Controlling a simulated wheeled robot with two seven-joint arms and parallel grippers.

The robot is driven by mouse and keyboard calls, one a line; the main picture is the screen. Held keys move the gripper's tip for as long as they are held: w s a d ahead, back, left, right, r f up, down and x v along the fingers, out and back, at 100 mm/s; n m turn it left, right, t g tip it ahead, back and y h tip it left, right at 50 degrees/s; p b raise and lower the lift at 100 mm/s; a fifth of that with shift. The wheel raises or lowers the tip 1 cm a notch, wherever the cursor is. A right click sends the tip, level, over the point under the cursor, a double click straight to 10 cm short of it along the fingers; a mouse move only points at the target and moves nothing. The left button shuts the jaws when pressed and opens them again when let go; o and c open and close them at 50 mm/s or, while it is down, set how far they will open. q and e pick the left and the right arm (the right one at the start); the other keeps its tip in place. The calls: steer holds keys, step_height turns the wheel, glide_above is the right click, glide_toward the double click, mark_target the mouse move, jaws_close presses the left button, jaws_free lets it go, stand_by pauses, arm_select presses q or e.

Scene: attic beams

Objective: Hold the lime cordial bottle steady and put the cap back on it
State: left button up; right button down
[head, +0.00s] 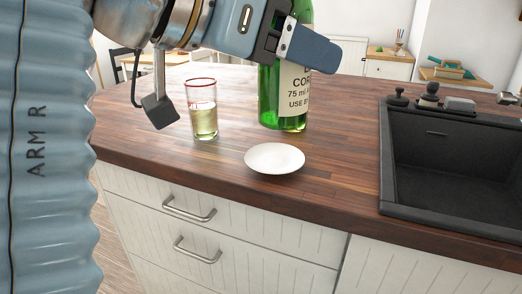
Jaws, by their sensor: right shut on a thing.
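The lime cordial bottle (269,98), green with a pale label, stands upright on the wooden worktop. Its top is cut off by the frame's upper edge, so its mouth is not visible. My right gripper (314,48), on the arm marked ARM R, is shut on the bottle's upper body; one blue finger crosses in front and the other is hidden. The cap is not visible. My left gripper is not in view.
A glass (203,112) of pale liquid with a red rim stands left of the bottle. An empty white saucer (275,158) lies in front. A dark sink (440,150) is at the right, with small items behind it. The worktop between saucer and sink is clear.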

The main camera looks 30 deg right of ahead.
steer(key=w+d+f, duration=0.6)
steer(key=w+f, duration=0.3)
steer(key=w, duration=0.2)
steer(key=shift+w+b, duration=0.3)
steer(key=shift+b, duration=0.1)
steer(key=shift+d, duration=0.1)
steer(key=f, duration=0.3)
steer(key=shift+w+d, duration=0.2)
steer(key=shift+w, duration=0.15)
steer(key=shift+f+b, duration=0.3)
steer(key=shift+f, duration=0.2)
